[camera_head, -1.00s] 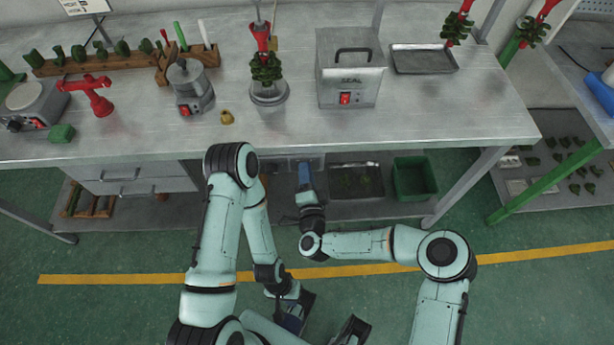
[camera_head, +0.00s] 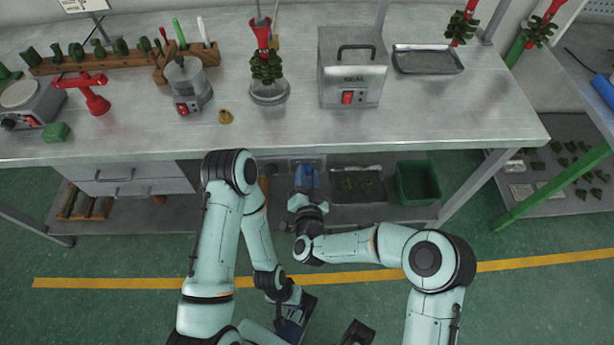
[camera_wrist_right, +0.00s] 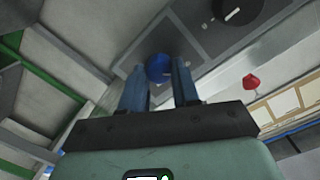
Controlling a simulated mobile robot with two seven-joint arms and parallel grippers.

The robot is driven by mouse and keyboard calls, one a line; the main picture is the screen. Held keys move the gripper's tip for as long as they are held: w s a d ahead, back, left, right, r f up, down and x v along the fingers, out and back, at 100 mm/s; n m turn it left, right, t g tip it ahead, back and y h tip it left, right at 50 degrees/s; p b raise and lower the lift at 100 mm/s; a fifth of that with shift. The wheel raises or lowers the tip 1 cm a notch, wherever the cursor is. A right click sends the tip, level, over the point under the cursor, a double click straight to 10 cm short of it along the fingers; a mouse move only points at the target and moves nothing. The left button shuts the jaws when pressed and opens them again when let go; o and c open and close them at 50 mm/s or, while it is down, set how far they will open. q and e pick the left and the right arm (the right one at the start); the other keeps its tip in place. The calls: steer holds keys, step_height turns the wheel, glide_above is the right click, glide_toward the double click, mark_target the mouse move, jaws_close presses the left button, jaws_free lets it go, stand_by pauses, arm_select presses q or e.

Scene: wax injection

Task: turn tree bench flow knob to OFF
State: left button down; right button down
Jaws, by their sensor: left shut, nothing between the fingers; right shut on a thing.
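A round blue knob (camera_wrist_right: 158,68) shows between my right gripper's fingertips in the right wrist view, at a grey panel (camera_wrist_right: 188,42). My right gripper (camera_wrist_right: 160,85) is shut on this knob. In the head view, my right gripper (camera_head: 307,176) is at the bench's front, below the worktop edge, and the knob is hidden there. No OFF marking is readable. My left gripper (camera_head: 298,318) is low in the head view, over the floor, shut and empty, away from the bench.
A black dial (camera_wrist_right: 238,10) with a white mark and a red knob-like part (camera_wrist_right: 251,82) show in the right wrist view. The steel worktop (camera_head: 440,115) overhangs the right gripper. A tray (camera_head: 358,186) and a green bin (camera_head: 417,182) stand on the lower shelf.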

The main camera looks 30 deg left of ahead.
stand_by(0.4)
steer(key=c, duration=0.8)
jaws_free()
